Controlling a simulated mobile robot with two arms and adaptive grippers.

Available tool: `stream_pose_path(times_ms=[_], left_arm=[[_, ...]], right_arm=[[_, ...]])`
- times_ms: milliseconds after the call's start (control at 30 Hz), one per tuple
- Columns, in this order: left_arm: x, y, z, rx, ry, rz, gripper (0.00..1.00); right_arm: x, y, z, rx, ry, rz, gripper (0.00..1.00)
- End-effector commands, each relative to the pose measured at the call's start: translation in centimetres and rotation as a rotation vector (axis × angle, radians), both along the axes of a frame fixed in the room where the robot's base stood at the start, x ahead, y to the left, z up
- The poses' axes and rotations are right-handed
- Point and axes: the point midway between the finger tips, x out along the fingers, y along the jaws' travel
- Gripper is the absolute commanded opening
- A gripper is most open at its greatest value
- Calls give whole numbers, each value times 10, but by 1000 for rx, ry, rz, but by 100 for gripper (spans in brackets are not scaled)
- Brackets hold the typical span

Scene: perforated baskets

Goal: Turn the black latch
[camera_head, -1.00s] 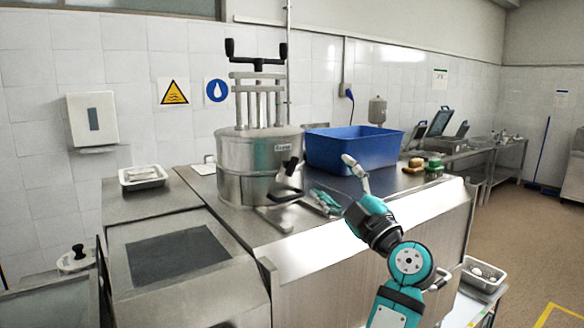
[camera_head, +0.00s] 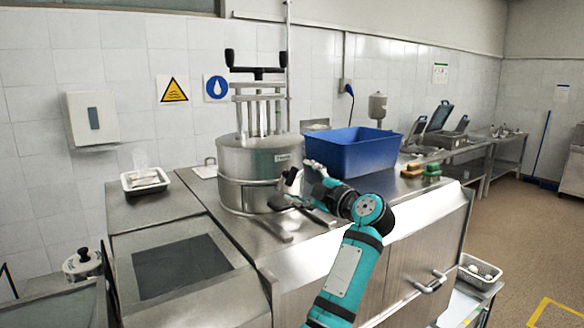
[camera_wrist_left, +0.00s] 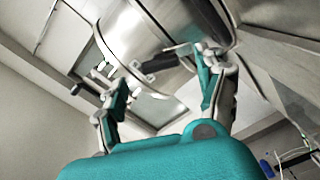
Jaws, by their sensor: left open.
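The black latch (camera_head: 290,175) is on the front right side of the round steel vat (camera_head: 240,160), above a black handle (camera_head: 281,203). My left gripper (camera_head: 306,190) is open in front of the vat's right side, close to the latch. In the left wrist view, my open left gripper (camera_wrist_left: 165,100) has its fingers spread toward the vat (camera_wrist_left: 135,35). A dark bar (camera_wrist_left: 163,63) shows between them, nearer the right finger; I cannot tell whether it is the latch or the handle. No firm grasp shows. My right gripper is not in view.
A blue bin (camera_head: 355,150) stands just right of the vat, behind my arm. Sponges or brushes (camera_head: 420,171) lie right of it.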

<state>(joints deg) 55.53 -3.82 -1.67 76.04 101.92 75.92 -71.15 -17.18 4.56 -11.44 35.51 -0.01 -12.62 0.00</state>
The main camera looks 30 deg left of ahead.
Motion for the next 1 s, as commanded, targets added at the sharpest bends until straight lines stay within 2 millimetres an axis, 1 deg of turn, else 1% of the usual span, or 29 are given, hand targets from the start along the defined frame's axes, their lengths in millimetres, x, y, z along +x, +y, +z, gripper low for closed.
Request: stream_pose_path(times_ms=[33,100,200,300,433,667,767,1000], left_arm=[[4,10,5,4,4,3,73],[8,22,4,3,3,3,73],[14,34,3,4,2,1,73],[18,42,2,2,2,0,73],[19,47,1,1,0,0,73],[20,47,0,1,0,0,73],[20,47,0,1,0,0,63],[20,47,0,1,0,0,31]], right_arm=[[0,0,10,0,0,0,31],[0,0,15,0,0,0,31],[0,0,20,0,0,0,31],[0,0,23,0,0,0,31],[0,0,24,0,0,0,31],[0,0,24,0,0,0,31],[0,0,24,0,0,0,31],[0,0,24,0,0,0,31]])
